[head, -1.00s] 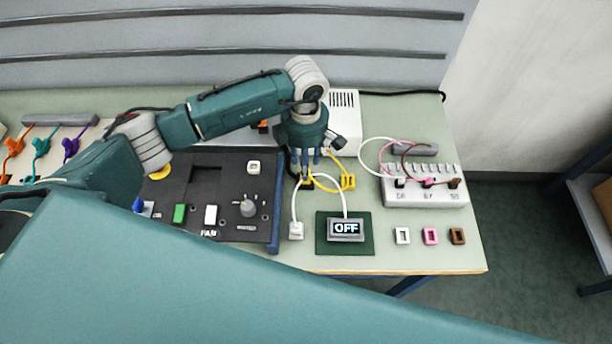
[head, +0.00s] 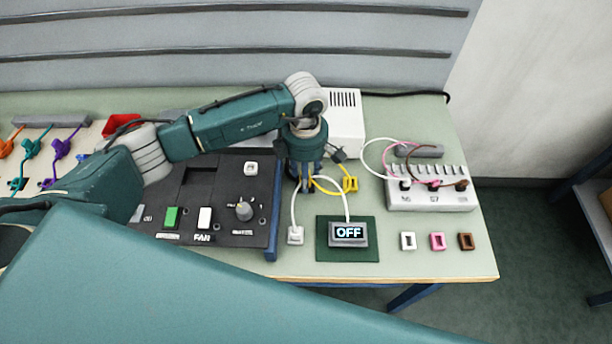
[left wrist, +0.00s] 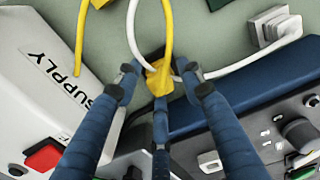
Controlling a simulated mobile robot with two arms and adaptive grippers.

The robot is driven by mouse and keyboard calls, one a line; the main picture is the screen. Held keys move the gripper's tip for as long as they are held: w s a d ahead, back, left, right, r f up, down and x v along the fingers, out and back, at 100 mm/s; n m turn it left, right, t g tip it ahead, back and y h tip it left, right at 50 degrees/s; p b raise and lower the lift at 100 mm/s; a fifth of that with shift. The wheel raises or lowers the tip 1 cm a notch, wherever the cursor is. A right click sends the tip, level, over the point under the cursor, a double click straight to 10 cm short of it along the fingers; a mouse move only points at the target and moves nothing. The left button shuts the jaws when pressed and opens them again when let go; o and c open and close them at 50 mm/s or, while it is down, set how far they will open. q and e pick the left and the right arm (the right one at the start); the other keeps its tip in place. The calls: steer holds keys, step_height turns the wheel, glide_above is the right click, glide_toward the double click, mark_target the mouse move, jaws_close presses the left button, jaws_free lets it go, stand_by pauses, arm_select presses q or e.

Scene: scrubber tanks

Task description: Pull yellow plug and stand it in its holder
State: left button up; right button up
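The yellow plug (left wrist: 158,80) shows in the left wrist view, with a yellow cable rising from it. It sits between the fingertips of my left gripper (left wrist: 160,85), which are spread around it with small gaps visible at the sides. In the head view my left gripper (head: 306,188) points down beside the dark panel's right edge and mostly hides the plug. What the plug sits in is hidden. A yellow square holder (head: 350,185) stands just right of the gripper; the yellow cable passes near it. My right gripper is not in view.
A white supply box (head: 345,122) stands behind. White cables loop close to the gripper, one ending at a white block (head: 296,235). An OFF display (head: 348,232) is in front. White, pink and brown holders (head: 437,241) stand to the right, before a socket strip (head: 430,201).

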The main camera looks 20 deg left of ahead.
arm_select(q)
steer(key=shift+b, duration=0.55)
stand_by(0.5)
jaws_close()
steer(key=o, duration=0.6)
jaws_free()
step_height(320, 180, up, 12)
stand_by(0.5)
